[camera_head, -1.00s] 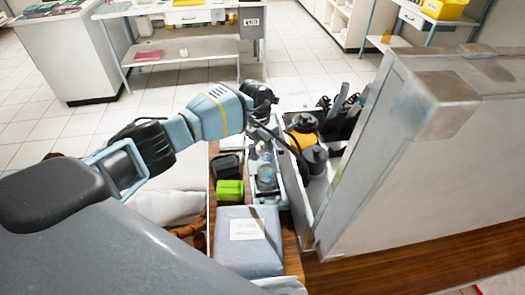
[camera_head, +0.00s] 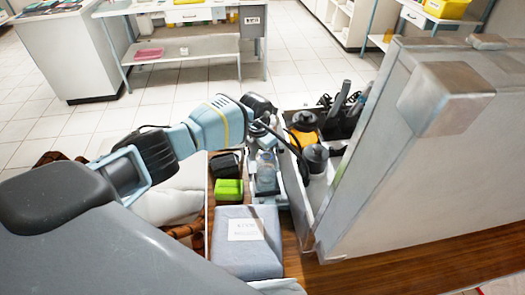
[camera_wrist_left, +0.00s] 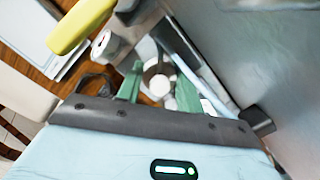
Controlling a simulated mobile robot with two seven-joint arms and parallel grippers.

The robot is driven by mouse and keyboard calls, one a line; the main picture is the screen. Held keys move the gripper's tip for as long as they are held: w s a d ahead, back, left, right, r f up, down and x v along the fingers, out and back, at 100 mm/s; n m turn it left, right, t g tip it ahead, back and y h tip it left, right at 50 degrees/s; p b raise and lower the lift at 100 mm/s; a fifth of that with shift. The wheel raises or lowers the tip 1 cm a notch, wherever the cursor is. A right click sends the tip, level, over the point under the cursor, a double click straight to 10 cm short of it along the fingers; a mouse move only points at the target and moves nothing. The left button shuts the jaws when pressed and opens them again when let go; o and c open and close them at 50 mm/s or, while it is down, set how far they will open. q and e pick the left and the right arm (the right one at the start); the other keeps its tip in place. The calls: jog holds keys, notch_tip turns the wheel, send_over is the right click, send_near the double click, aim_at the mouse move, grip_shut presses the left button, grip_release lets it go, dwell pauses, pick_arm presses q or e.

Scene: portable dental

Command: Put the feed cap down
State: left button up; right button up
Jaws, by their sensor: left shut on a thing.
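A clear bottle (camera_head: 266,172) stands just below the gripper in the head view. My right gripper is not in view.
The case holds an orange-topped bottle (camera_head: 304,122), a dark-capped bottle (camera_head: 316,158) and black handpieces (camera_head: 345,104). Its raised grey panel (camera_head: 400,170) blocks the right. A green box (camera_head: 229,190), a black item (camera_head: 225,164) and a labelled blue-grey box (camera_head: 246,255) crowd the wooden table.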

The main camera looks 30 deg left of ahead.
aim_at(259, 157)
pick_arm(q)
jog(key=o, duration=1)
jog(key=shift+c, duration=0.2)
notch_tip(259, 157, up, 4)
jog(key=shift+r+p, duration=0.1)
jog(key=shift+p, duration=0.5)
notch_tip(259, 157, up, 9)
jog(key=s, duration=0.1)
jog(key=shift+s+a+p, duration=0.15)
jog(key=shift+a+p, duration=0.05)
jog(key=shift+p, duration=0.2)
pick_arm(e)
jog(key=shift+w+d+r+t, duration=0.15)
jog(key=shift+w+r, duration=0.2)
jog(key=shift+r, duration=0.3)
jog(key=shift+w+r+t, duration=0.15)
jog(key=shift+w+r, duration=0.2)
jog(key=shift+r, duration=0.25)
